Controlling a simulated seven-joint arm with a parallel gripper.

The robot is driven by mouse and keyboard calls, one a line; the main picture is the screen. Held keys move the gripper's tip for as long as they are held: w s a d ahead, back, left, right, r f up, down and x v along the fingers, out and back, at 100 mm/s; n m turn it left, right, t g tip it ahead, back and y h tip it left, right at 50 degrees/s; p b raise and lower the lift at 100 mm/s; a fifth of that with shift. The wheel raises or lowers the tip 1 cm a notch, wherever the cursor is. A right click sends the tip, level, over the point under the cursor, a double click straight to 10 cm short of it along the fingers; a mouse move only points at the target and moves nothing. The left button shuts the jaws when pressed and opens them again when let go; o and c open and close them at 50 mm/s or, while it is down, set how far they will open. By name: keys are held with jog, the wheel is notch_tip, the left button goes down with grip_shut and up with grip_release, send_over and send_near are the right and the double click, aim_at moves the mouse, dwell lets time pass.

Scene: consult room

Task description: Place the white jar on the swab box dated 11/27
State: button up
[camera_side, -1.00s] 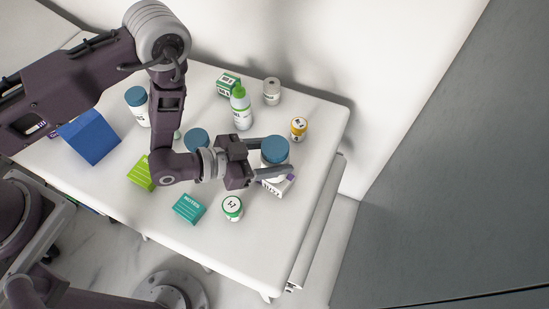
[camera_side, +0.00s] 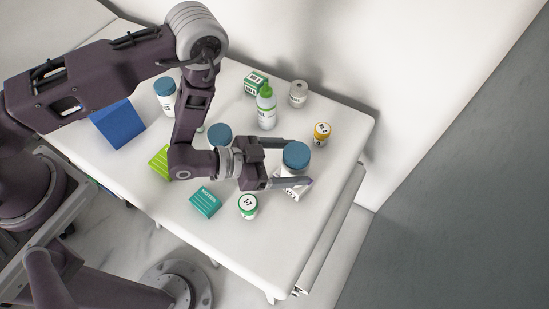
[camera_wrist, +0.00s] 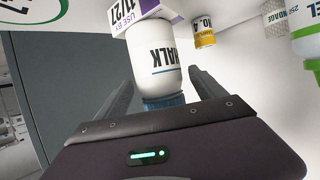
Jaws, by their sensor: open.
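A white jar with a blue lid, its label partly reading "HALK" (camera_wrist: 160,58), is between the fingers of my gripper (camera_side: 300,163); its lid (camera_side: 296,155) shows in the side view. My gripper is open, one finger on each side of the jar with gaps in the wrist view. The white and purple swab box (camera_wrist: 128,14) marked "11/27 USE BY" is against the jar's base, and the jar appears to stand upright on it. In the side view the box (camera_side: 291,191) is partly hidden by the jar and a finger.
A yellow jar (camera_side: 321,133) and a grey-white roll (camera_side: 298,94) stand behind. A green-topped bottle (camera_side: 267,108), a green-lidded jar (camera_side: 248,207), a teal notes box (camera_side: 205,200) and another blue-lidded jar (camera_side: 219,134) are nearby. The table's front right is clear.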

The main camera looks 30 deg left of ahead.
jog(key=v, duration=1)
jog(key=w+a+r+g+y, duration=0.1)
jog(key=w+a+r+y, duration=0.35)
jog(key=w+r, duration=0.4)
jog(key=a+r+n+y, duration=0.2)
jog(key=a+r+y, duration=0.1)
jog(key=a+r, duration=0.6)
jog(key=s+a+r+n+g+y, duration=0.15)
jog(key=s+a+r+n, duration=0.25)
jog(key=s+r, duration=0.45)
jog(key=s+r+n+g, duration=0.1)
jog(key=s+r+n, duration=0.2)
jog(key=s, duration=1.1)
jog(key=shift+a+r+y, duration=0.3)
jog(key=shift+a+r, duration=0.15)
jog(key=shift+r, duration=0.05)
